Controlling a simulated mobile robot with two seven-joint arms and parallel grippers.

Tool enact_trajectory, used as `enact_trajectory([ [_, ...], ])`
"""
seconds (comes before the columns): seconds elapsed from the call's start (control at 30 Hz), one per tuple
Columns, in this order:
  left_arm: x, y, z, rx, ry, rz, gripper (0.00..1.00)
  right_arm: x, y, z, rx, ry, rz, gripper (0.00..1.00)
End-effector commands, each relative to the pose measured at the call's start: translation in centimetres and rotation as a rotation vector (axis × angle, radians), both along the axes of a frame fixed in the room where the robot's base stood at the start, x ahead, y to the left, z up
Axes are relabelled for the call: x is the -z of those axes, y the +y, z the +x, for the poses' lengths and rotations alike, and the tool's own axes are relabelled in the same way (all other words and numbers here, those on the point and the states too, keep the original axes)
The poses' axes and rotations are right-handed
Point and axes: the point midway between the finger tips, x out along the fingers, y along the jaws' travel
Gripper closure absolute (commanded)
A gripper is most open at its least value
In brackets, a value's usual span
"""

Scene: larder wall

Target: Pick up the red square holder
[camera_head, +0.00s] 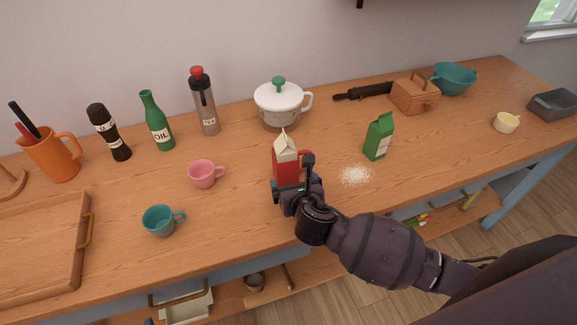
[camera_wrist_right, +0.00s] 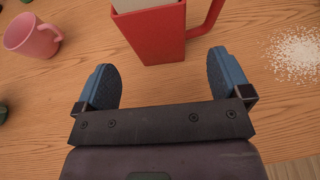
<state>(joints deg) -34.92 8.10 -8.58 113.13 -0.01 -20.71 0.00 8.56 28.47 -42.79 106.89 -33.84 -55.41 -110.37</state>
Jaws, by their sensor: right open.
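The red square holder (camera_head: 287,170) stands upright on the wooden counter, with a white carton (camera_head: 285,146) in it. In the right wrist view the red holder (camera_wrist_right: 150,33) is at the top, with its handle (camera_wrist_right: 208,18) toward the right. My right gripper (camera_head: 297,186) is just in front of the holder. In the wrist view its two blue fingers (camera_wrist_right: 167,80) are spread apart with bare counter between them; the holder's base is just ahead of the fingertips. The gripper partly hides the holder's lower part in the head view. My left gripper is not in view.
A pink cup (camera_head: 203,174) and a teal cup (camera_head: 160,220) stand left of the holder. A white powder patch (camera_head: 355,174) and a green carton (camera_head: 379,137) are to the right. A white lidded pot (camera_head: 278,104) stands behind. The counter's front edge runs below my right gripper.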

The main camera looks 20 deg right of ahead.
Motion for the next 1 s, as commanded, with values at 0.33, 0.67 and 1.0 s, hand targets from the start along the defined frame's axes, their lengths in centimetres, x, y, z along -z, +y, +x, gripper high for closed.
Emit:
enact_trajectory([
  [0.33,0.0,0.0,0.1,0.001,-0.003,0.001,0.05,0.9,-0.1,2.5,0.002,0.001,0.003,0.04],
  [0.67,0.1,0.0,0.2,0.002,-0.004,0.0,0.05,2.4,-0.1,6.2,0.003,0.002,0.004,0.04],
  [1.0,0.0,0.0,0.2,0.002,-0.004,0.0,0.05,2.6,-0.1,6.8,0.001,0.002,0.005,0.04],
])
